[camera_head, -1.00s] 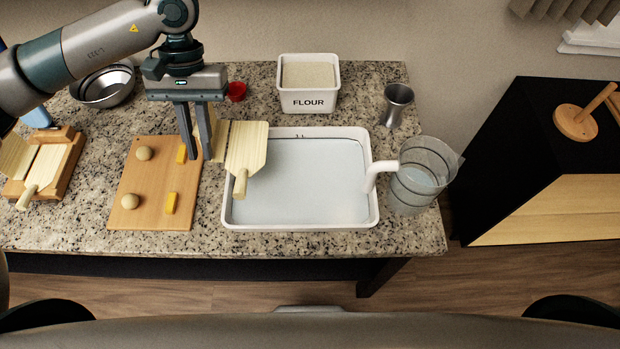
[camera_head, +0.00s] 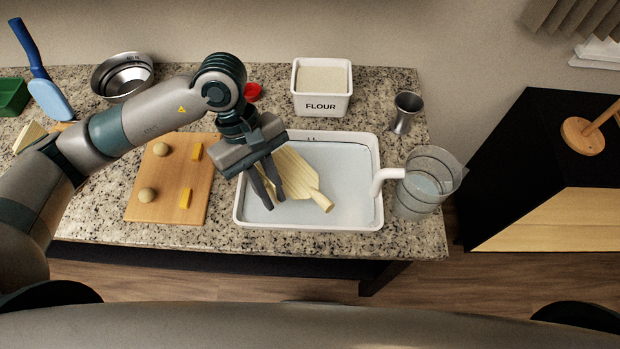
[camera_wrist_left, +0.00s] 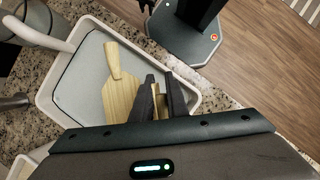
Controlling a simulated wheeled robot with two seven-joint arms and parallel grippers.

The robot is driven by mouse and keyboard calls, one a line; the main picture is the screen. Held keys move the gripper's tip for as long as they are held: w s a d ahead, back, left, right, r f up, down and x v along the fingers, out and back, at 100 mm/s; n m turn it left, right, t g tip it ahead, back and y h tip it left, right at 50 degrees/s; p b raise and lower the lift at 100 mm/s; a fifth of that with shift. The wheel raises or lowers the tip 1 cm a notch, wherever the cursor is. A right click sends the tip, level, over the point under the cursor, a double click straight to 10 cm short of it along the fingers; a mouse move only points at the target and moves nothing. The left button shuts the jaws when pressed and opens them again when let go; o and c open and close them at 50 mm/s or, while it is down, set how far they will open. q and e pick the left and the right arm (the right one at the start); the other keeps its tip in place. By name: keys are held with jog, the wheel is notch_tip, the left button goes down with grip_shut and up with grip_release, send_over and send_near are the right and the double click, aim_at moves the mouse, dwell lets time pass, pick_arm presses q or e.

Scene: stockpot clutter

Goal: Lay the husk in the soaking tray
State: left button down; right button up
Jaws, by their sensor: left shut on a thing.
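The husk (camera_head: 297,180) is a pale yellow, ridged, paddle-shaped piece with a stubby tail. My left gripper (camera_head: 272,203) is shut on its side and holds it over the left-middle part of the soaking tray (camera_head: 309,227), a white tray of pale water. The husk's tail points to the tray's front right. In the left wrist view the husk (camera_wrist_left: 119,93) lies within the outline of the tray (camera_wrist_left: 52,72), beside the fingers (camera_wrist_left: 160,88). I cannot tell whether the husk touches the water.
A flour bin (camera_head: 321,100) and a metal cup (camera_head: 404,112) stand behind. A board (camera_head: 168,205) with dough balls and yellow sticks lies left. A metal bowl (camera_head: 124,76) is further back.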

aim_at(303, 190)
pick_arm(q)
jog(key=s+d+r+n+t+h+p, duration=0.1)
jog(key=s+d+r+n+t+p, duration=0.1)
jog(key=s+d+n, duration=0.5)
jog(key=shift+d+r+n+t+h, duration=0.3)
jog(key=shift+d+r+n+t, duration=0.5)
jog(key=shift+d+n, duration=0.4)
jog(key=w+a+f+b, duration=0.1)
jog(key=w+f, duration=0.1)
jog(key=w, duration=0.1)
jog(key=w+a+f+b, duration=0.1)
jog(key=w+a+f, duration=0.1)
jog(key=w, duration=0.2)
jog(key=w+a+f+b, duration=0.1)
jog(key=w+f, duration=0.1)
jog(key=w, duration=0.1)
jog(key=shift+w+a+f, duration=0.15)
jog(key=shift+a+f, duration=0.05)
jog(key=shift+f, duration=0.05)
jog(key=shift+w+a+f, duration=0.1)
jog(key=shift+w+f, duration=0.1)
jog(key=shift+w, duration=0.05)
